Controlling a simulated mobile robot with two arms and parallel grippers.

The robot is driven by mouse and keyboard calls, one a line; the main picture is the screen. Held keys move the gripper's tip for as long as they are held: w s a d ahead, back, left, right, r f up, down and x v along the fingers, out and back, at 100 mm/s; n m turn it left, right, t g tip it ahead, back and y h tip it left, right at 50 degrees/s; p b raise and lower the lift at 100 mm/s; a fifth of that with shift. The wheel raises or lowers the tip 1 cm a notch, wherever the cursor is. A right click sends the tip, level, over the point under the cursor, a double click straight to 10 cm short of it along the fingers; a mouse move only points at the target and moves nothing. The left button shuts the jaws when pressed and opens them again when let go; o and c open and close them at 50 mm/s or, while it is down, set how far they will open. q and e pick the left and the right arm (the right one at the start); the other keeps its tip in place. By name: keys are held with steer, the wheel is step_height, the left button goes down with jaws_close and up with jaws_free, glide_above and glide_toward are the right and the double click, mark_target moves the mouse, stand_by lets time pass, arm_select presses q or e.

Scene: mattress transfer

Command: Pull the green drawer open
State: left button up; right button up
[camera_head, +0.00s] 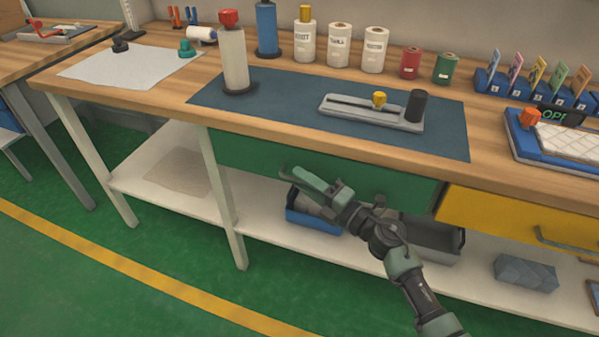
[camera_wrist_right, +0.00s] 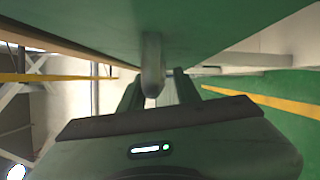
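The green drawer (camera_head: 262,153) sits under the tabletop and looks closed, its front level with the bench edge. My right gripper (camera_head: 308,184) is at the drawer front, and it hides the drawer's handle in the head view. In the right wrist view, the grey handle (camera_wrist_right: 152,66) hangs from the green drawer front (camera_wrist_right: 215,25). The two fingers of my right gripper (camera_wrist_right: 158,88) stand apart, one on each side of the handle, with a gap visible on the right. My left gripper is in neither view.
A yellow drawer (camera_head: 520,222) with a grey handle is to the right. A blue bin (camera_head: 313,220) and a grey bin (camera_head: 440,245) stand on the lower shelf (camera_head: 275,237). The green floor (camera_head: 140,240) in front is clear. Bottles and a fixture stand on the benchtop.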

steer(key=shift+a, duration=0.1)
jaws_close()
stand_by(1.4)
